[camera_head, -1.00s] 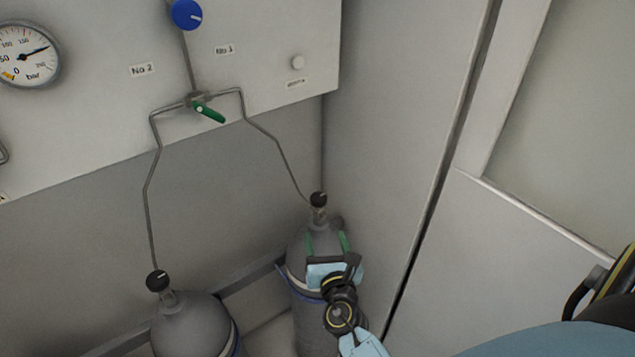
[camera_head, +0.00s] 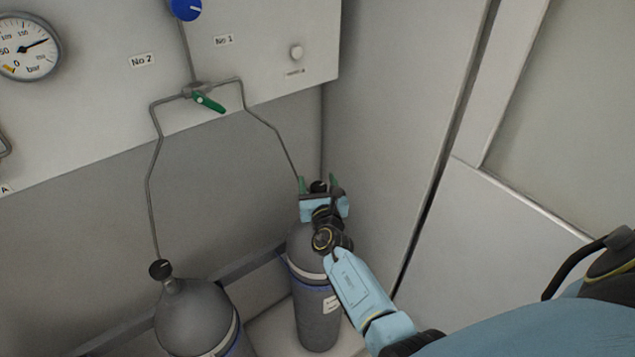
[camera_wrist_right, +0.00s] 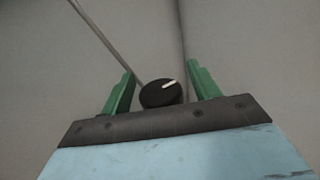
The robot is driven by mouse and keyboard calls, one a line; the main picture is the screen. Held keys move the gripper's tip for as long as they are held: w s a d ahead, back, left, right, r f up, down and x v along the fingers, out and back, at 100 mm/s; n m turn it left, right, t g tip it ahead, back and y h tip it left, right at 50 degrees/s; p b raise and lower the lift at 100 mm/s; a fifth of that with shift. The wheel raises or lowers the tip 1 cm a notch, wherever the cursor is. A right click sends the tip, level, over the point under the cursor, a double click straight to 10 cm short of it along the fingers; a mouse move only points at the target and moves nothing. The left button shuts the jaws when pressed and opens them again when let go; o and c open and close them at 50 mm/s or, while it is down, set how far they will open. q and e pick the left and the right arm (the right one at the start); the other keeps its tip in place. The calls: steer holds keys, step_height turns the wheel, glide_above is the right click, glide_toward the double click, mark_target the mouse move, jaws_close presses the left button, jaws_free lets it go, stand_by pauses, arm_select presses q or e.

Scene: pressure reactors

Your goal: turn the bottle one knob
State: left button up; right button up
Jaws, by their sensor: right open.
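The bottle one knob (camera_head: 318,186) is a black round knob on top of the right-hand grey bottle (camera_head: 318,318), under the label No 1. My right gripper (camera_head: 317,184) is open at this knob, with one green finger on each side. In the right wrist view the knob (camera_wrist_right: 161,93) sits between the green fingers (camera_wrist_right: 160,88), with gaps visible on both sides. Its white mark points to the upper right. The knob's valve stem is hidden by my gripper. My left gripper is not in view.
A second grey bottle (camera_head: 195,318) with a black knob (camera_head: 160,269) stands at the left. Thin pipes run up to a green valve handle (camera_head: 209,102) on the panel, below a blue knob (camera_head: 185,8). A wall (camera_head: 390,110) is close on the right.

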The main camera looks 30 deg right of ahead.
steer(key=shift+w+d, duration=0.1)
steer(key=shift+w, duration=0.15)
steer(key=c, duration=1)
steer(key=shift+o, duration=0.2)
